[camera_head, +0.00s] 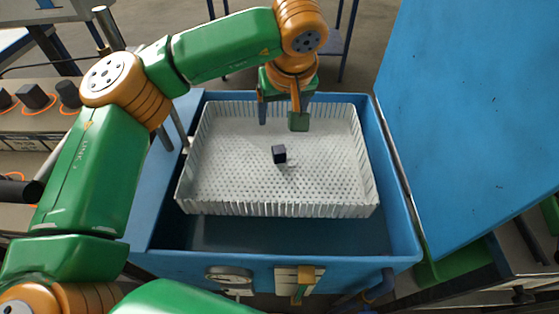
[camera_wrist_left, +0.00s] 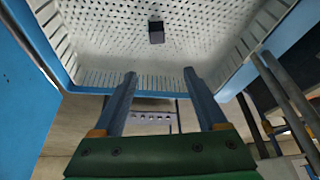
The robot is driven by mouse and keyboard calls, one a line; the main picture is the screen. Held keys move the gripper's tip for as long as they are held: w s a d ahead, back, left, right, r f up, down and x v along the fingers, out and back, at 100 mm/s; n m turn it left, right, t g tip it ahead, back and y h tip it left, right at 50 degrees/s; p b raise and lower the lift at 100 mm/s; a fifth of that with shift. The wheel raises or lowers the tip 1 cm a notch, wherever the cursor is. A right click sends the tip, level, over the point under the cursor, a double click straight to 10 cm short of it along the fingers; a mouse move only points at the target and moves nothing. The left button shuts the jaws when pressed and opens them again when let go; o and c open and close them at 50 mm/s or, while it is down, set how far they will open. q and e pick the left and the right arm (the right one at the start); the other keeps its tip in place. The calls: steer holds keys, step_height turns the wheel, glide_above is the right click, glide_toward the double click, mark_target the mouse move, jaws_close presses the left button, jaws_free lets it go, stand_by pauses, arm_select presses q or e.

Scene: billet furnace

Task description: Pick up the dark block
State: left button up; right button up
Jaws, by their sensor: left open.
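The dark block (camera_head: 279,154) is a small cube lying near the middle of a white perforated basket (camera_head: 230,195). It also shows in the left wrist view (camera_wrist_left: 156,32), on the perforated floor beyond my fingertips. My left gripper (camera_head: 282,121) is open and empty at the far side of the basket, behind the block and apart from it. Its two fingers show spread in the left wrist view (camera_wrist_left: 160,75). My right gripper is not in view.
The basket sits inside a blue tub (camera_head: 413,245) with raised walls. A large blue lid (camera_head: 478,110) stands open on the right. Several dark pieces (camera_head: 34,96) rest on a surface at the left. The rest of the basket floor is clear.

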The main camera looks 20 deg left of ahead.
arm_select(q)
steer(key=b, duration=0.7)
glide_above(279, 149)
steer(key=s+d, duration=0.1)
steer(key=s, duration=0.2)
steer(key=f, duration=0.9)
steer(key=shift+w+d, duration=0.15)
steer(key=shift+w, duration=0.1)
steer(key=p+x, duration=0.1)
steer(key=x, duration=0.5)
steer(key=shift+w+f, duration=0.15)
steer(key=shift+w, duration=0.1)
jaws_close()
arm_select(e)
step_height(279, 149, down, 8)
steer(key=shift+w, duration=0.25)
